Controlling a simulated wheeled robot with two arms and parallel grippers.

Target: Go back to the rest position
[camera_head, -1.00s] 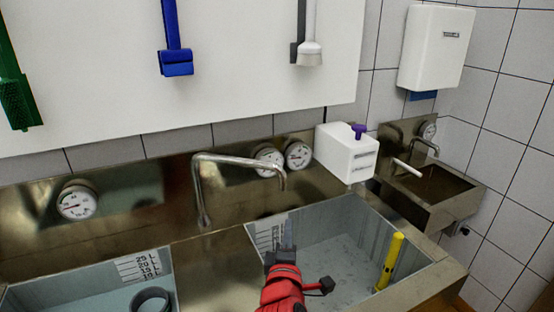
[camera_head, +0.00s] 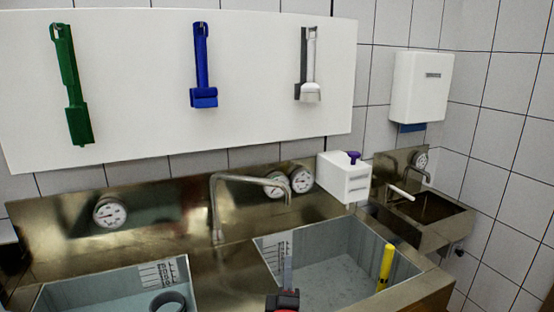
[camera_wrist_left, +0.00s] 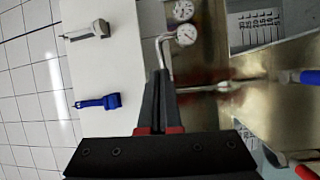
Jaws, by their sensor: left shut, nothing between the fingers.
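My left gripper (camera_head: 288,262) shows at the bottom of the head view, in front of the sink's right basin (camera_head: 345,262). Its fingers point up and are shut together with nothing between them. In the left wrist view the same gripper (camera_wrist_left: 160,82) is also closed and empty, its narrow dark fingers side by side. It looks clear of the faucet (camera_head: 214,215) in the head view. My right gripper is in neither view.
The left basin (camera_head: 60,295) holds a dark ring (camera_head: 168,301). A yellow stick (camera_head: 386,266) stands in the right basin. A white container (camera_head: 343,177) sits on the back ledge. Green (camera_head: 72,90), blue (camera_head: 202,70) and white (camera_head: 309,75) tools hang on the wall panel.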

